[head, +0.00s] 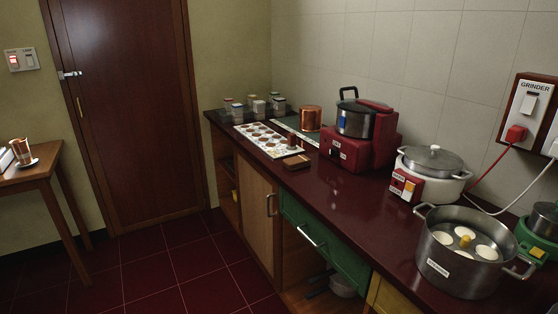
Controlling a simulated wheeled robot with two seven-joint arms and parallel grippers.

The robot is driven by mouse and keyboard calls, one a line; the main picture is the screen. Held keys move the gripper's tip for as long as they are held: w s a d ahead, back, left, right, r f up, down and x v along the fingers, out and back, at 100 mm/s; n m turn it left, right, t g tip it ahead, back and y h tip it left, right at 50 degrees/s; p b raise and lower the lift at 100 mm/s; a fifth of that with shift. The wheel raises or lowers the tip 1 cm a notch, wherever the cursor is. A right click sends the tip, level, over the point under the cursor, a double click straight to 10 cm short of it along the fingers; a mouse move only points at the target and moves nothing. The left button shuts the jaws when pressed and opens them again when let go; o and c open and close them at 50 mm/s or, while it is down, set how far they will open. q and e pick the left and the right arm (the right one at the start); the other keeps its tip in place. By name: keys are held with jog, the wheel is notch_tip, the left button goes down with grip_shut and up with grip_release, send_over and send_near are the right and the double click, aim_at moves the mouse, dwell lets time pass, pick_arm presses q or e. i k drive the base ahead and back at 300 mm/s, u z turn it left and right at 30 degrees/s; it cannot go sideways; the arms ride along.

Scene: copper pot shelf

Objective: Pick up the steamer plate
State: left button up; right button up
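Neither of my grippers shows in the head view.
A lidded white cooker (432,185) stands just behind the pot, and a green appliance (535,240) stands close on its right. A red grinder (350,150) is farther back. A green drawer (325,248) is below the counter (345,205). The tiled floor (170,270) is clear.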

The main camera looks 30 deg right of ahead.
aim_at(467, 242)
jog(key=i, duration=1.55)
jog(key=z, duration=2.6)
